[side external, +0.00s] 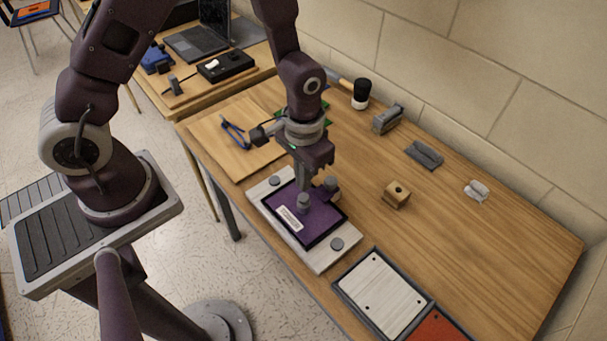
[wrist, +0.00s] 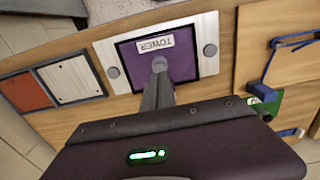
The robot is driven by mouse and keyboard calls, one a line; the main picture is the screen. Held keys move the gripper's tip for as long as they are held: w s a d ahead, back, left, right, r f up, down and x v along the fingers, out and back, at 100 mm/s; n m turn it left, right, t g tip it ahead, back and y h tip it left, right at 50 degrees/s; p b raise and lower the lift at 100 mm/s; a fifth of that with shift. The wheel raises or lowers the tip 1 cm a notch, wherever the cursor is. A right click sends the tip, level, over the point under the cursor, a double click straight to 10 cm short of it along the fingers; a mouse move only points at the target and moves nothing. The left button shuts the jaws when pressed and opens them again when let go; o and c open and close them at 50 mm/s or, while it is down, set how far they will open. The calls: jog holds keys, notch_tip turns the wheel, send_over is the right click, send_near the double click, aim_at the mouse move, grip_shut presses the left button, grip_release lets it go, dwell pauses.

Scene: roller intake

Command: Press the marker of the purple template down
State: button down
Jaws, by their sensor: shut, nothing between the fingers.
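The purple template (side external: 318,229) lies in a dark frame on a pale plate (side external: 320,262) near the table's front edge. It also shows in the wrist view (wrist: 185,62), with a white label (wrist: 155,43) reading "TOWER" upside down. Its marker, a grey round-topped peg (side external: 303,203), stands on the purple face; the wrist view shows it too (wrist: 159,64). My gripper (side external: 304,188) is shut and empty, pointing down at the marker. In the wrist view the fingertips (wrist: 158,78) overlap the marker's lower edge; I cannot tell whether they touch it.
Grey round knobs (side external: 337,243) sit on the plate's ends. A tray with white (side external: 382,295) and red panels lies to the right. A wooden block with a hole (side external: 397,194) and grey parts (side external: 424,154) stand behind. A wooden board (side external: 228,131) with blue pliers-like tool lies left.

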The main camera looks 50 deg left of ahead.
jog(key=shift+f, duration=2.4)
notch_tip(320, 180, up, 8)
jog(key=shift+f, duration=0.2)
notch_tip(320, 180, up, 9)
jog(key=t, duration=0.1)
send_over(304, 197)
jog(key=a, duration=0.2)
jog(key=s+a+r+t, duration=0.4)
jog(key=s+r, duration=1.1)
jog(key=shift+a+r+t, duration=0.15)
jog(key=shift+a+t, duration=0.05)
jog(key=shift+t, duration=0.1)
